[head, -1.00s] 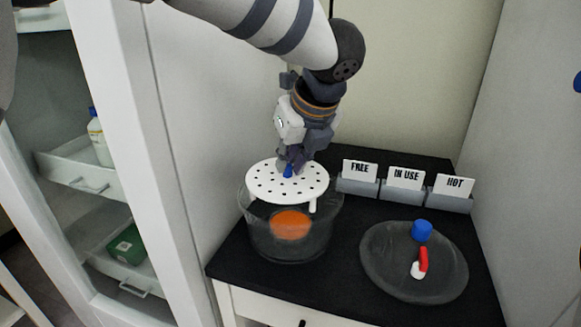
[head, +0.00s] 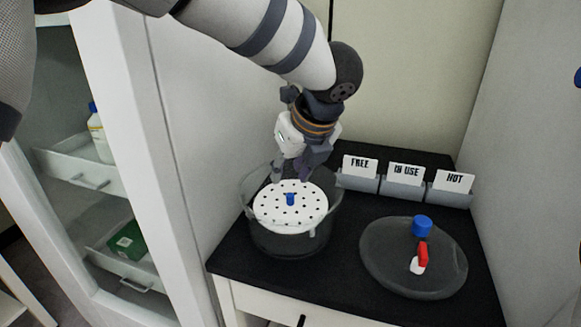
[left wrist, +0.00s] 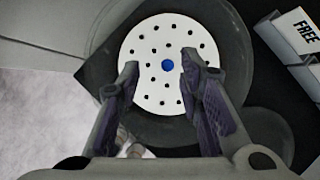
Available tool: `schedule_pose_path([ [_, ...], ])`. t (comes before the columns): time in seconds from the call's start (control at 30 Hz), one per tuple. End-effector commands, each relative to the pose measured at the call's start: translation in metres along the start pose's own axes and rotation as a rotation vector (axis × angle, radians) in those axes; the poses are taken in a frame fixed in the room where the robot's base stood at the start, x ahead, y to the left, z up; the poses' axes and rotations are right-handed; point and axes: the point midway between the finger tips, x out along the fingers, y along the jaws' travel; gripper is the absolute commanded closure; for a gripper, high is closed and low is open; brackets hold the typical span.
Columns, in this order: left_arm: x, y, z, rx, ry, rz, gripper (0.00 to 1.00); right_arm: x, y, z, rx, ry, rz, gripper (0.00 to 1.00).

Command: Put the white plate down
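The white plate (head: 290,214) is a round disc with many small holes and a blue knob (head: 290,199) at its centre. It lies inside the clear round vessel (head: 288,245), below the rim, and looks about level. My left gripper (head: 291,174) is just above the plate. In the left wrist view its fingers (left wrist: 168,85) are spread apart on either side of the blue knob, and the plate (left wrist: 155,45) is beyond them. The fingers hold nothing. What lies under the plate is hidden. My right gripper is not in view.
A clear round lid (head: 385,262) with a blue cap (head: 422,225) and a red-and-white valve (head: 422,256) lies on the black top to the right. Card holders reading FREE (head: 360,168), IN USE (head: 405,176) and HOT (head: 454,186) stand behind. A cabinet (head: 165,150) is close at left.

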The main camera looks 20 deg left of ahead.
Motion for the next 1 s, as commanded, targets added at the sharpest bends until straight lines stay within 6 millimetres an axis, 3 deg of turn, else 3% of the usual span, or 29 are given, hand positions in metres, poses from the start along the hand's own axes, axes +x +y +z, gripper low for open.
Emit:
schedule_pose_path([
  [0.27, -0.004, 0.0, 0.002, -0.001, -0.001, 0.0, 0.66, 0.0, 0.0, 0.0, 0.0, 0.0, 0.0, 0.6],
  [0.37, -0.02, -0.001, 0.007, -0.002, -0.001, -0.003, 0.66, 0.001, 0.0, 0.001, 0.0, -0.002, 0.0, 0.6],
  [0.7, -0.111, -0.001, 0.006, -0.002, -0.001, -0.003, 0.66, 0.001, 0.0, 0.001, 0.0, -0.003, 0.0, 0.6],
  [0.83, -0.127, 0.0, 0.006, 0.0, 0.0, 0.0, 0.66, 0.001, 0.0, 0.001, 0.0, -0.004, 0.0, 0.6],
  [1.0, -0.131, 0.0, 0.006, 0.001, 0.001, 0.001, 0.66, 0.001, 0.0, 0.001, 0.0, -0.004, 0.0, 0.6],
])
